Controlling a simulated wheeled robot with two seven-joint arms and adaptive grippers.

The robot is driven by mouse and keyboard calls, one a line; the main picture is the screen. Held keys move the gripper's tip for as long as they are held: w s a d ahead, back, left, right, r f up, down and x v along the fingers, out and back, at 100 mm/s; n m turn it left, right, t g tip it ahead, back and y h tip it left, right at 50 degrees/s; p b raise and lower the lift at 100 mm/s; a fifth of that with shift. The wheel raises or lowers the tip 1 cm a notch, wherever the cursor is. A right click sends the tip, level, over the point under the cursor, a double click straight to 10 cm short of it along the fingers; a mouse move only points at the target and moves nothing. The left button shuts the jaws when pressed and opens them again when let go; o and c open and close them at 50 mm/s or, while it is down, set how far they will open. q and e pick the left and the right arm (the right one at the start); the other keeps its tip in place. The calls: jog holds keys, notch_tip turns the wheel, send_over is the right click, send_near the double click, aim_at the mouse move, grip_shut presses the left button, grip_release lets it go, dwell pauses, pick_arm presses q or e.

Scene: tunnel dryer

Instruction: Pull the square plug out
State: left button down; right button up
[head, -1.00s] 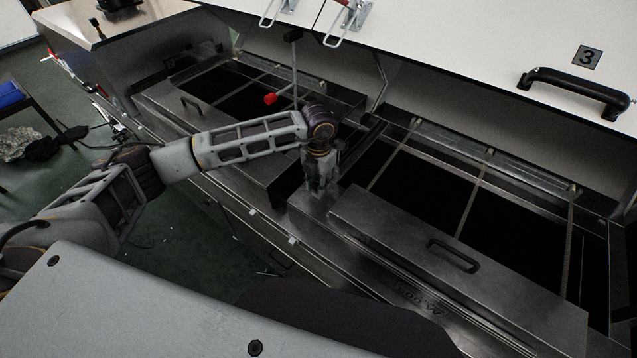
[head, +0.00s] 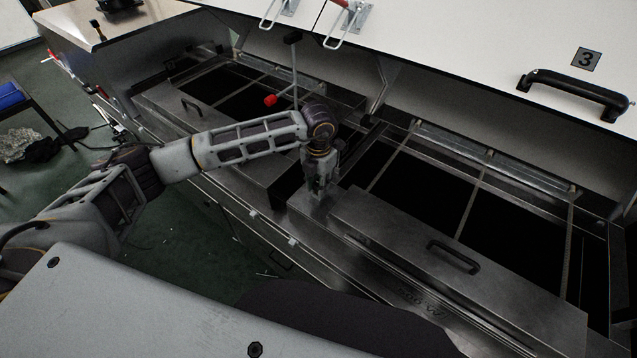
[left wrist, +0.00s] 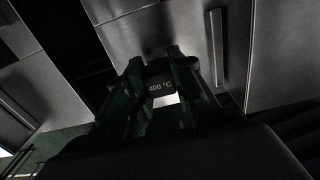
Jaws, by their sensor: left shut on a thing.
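My left gripper (head: 319,188) points down at the metal deck between the two open bays of the dryer. Its fingers in the left wrist view (left wrist: 158,90) are shut on a small dark block marked "400 °C" (left wrist: 160,87), which I take to be the square plug. A pale patch shows just below the marking. In the head view the gripper hides the plug, and I cannot tell how deep it sits. My right gripper is not in view.
A metal cover with a black handle (head: 454,257) lies to the right of the gripper, and another cover (head: 160,95) to the left. A raised white lid (head: 480,50) hangs behind. A rod with a red knob (head: 271,100) stands behind the arm.

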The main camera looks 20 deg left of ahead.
aim_at(318, 183)
pick_arm(q)
jog(key=shift+r, duration=0.65)
jog(key=shift+r+p, duration=0.25)
jog(key=shift+p, duration=0.05)
dwell(0.4)
jog(key=shift+r+p, duration=0.95)
jog(key=shift+r, duration=1.3)
